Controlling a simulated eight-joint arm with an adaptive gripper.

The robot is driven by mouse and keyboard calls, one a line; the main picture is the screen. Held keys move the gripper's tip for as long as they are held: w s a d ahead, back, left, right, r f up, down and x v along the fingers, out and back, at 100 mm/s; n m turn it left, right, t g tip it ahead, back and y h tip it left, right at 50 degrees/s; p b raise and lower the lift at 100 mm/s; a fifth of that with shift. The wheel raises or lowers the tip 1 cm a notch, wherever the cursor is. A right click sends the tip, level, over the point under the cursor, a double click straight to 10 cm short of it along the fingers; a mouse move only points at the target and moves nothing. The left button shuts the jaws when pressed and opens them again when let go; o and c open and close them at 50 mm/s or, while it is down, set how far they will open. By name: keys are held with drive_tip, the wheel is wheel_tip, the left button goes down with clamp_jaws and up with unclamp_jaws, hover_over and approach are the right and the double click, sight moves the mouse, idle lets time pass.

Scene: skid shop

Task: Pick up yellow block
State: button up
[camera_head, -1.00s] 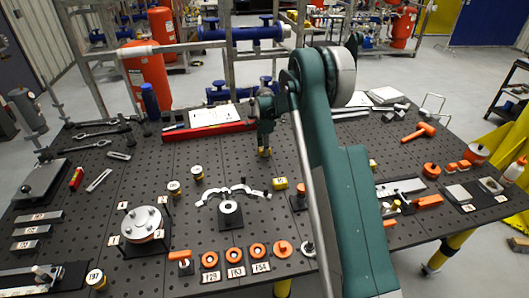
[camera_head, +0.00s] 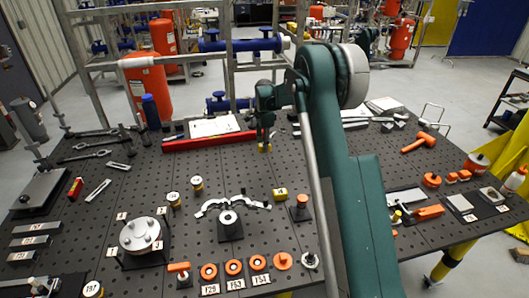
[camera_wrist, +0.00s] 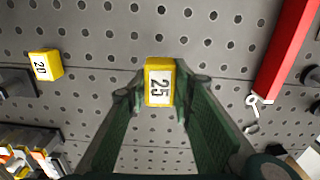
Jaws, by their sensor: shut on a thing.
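My gripper (camera_head: 265,141) is over the back middle of the perforated table, pointing down. It is shut on a small yellow block (camera_head: 264,149). In the wrist view the held yellow block (camera_wrist: 159,83) has a white label reading 25 and sits between the green fingertips (camera_wrist: 158,92). The block appears to be above the table surface, but its height is hard to judge. A second yellow block (camera_wrist: 45,65), labelled 20, rests on the table at the left of the wrist view. It also shows in the head view (camera_head: 281,194), in front of my gripper.
A long red bar (camera_head: 208,142) lies behind and left of my gripper, and it shows at right in the wrist view (camera_wrist: 290,45). A grey puller-like part (camera_head: 230,203) stands in front. Orange rings (camera_head: 233,268) line the front. Bare table lies around my gripper.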

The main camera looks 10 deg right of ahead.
drive_tip(key=shift+r, duration=0.45)
drive_tip(key=shift+d, duration=0.1)
drive_tip(key=s+d+p, duration=0.2)
drive_tip(key=s+d, duration=0.5)
drive_tip(key=s, duration=0.5)
drive_tip(key=s+d+p, duration=0.3)
drive_tip(key=s+d, duration=0.4)
drive_tip(key=s, duration=0.5)
drive_tip(key=shift+m+p, duration=0.3)
drive_tip(key=shift+p, duration=0.05)
drive_tip(key=shift+a+f, duration=0.1)
drive_tip(key=shift+f, duration=2.7)
drive_tip(key=shift+f+p, duration=0.1)
drive_tip(key=shift+p, duration=0.2)
